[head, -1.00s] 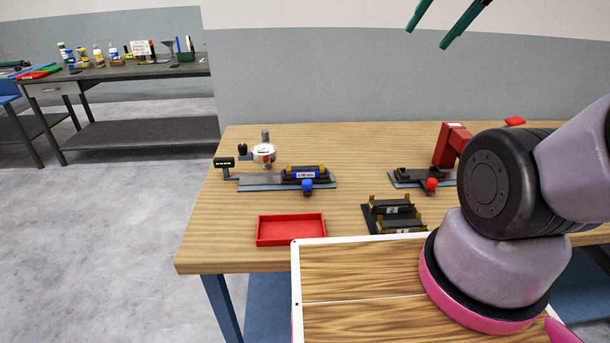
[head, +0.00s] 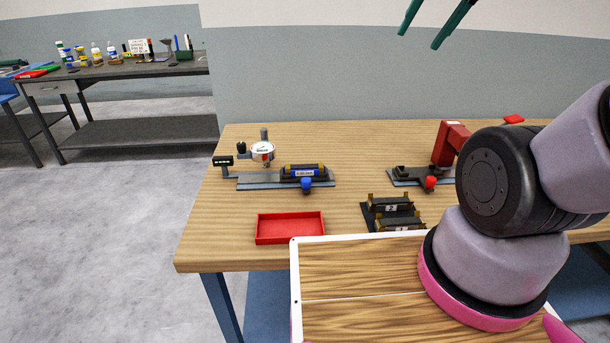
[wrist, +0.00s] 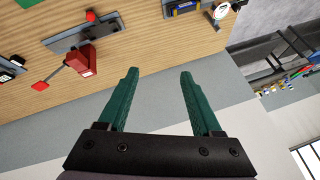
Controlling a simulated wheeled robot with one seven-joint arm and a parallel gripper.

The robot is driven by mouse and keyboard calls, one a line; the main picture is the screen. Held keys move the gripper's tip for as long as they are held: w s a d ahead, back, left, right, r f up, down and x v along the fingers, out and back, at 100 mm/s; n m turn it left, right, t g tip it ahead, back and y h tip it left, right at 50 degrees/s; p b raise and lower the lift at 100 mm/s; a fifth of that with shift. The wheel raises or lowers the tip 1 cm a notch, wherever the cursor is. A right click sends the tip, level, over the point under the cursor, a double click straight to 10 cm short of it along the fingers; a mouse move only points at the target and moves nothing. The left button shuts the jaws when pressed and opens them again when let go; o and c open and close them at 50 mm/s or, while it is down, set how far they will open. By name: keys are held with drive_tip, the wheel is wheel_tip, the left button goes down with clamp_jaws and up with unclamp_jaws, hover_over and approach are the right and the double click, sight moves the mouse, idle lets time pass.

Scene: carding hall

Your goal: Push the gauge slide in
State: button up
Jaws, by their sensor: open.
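The gauge slide (head: 304,173) is a black carriage with a blue knob (head: 306,184) in front, sitting toward the right end of a grey rail (head: 258,181) on the wooden table. It carries a blue roller with brass ends and a white label. A round white dial gauge (head: 263,152) on a post stands to its left, over the rail. In the wrist view part of the slide (wrist: 184,6) shows at the top edge. My gripper (head: 424,20) is open and empty, high above the table; its green fingers also show in the wrist view (wrist: 158,75).
A red press (head: 452,145) on a grey base with a red knob (head: 430,183) stands to the right. A small dark display (head: 223,161) stands at the rail's left end.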

drive_tip(key=w+a+f+n+g+h, duration=0.1)
drive_tip(key=w+a+f+n+g, duration=0.15)
drive_tip(key=w+f, duration=0.4)
drive_tip(key=n+g, duration=0.4)
approach(306, 179)
drive_tip(key=shift+h, duration=0.4)
drive_tip(key=f, duration=0.8)
drive_tip(key=shift+s+a+f, duration=0.15)
drive_tip(key=shift+a+f, duration=0.15)
drive_tip(key=shift+f, duration=0.05)
clamp_jaws()
